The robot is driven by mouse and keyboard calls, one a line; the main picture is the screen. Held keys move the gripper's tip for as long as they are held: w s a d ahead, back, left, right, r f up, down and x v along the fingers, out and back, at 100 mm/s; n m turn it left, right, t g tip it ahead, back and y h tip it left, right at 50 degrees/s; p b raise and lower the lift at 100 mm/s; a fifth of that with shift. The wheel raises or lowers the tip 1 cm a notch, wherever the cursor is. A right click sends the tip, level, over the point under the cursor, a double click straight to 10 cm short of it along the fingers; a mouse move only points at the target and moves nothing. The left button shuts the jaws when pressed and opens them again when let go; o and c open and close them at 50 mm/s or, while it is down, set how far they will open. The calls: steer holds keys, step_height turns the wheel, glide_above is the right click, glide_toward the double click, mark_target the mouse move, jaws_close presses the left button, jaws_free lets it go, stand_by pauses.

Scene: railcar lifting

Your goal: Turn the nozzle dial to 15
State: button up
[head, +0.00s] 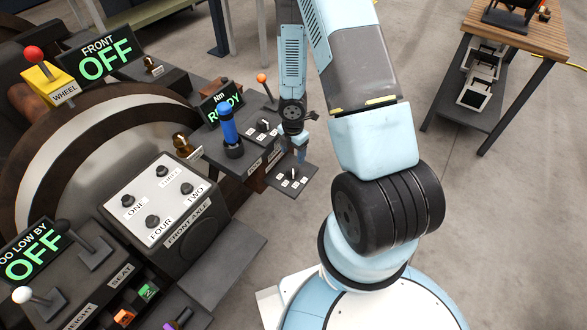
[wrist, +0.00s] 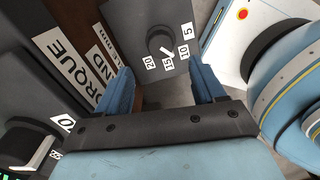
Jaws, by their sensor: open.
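The nozzle dial (wrist: 159,41) is a dark round knob on a grey panel at the top middle of the wrist view. Labels 20, 15, 10 and 5 run around its edge. A white pointer mark on it faces the 15 and 10 labels; I cannot tell exactly where it points. In the head view the small dial panel (head: 291,180) lies below my gripper (head: 299,152). In the wrist view my gripper (wrist: 162,82) has its two blue fingers apart, with nothing between them. The dial appears beyond the fingertips, not touched by them.
A white panel with several knobs (head: 157,198) is farther left. A wooden workbench (head: 525,28) stands at the upper right, with clear floor before it.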

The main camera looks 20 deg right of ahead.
mark_target(293, 168)
steer(key=shift+f, duration=4.8)
steer(key=shift+c, duration=0.5)
steer(key=c, duration=0.9)
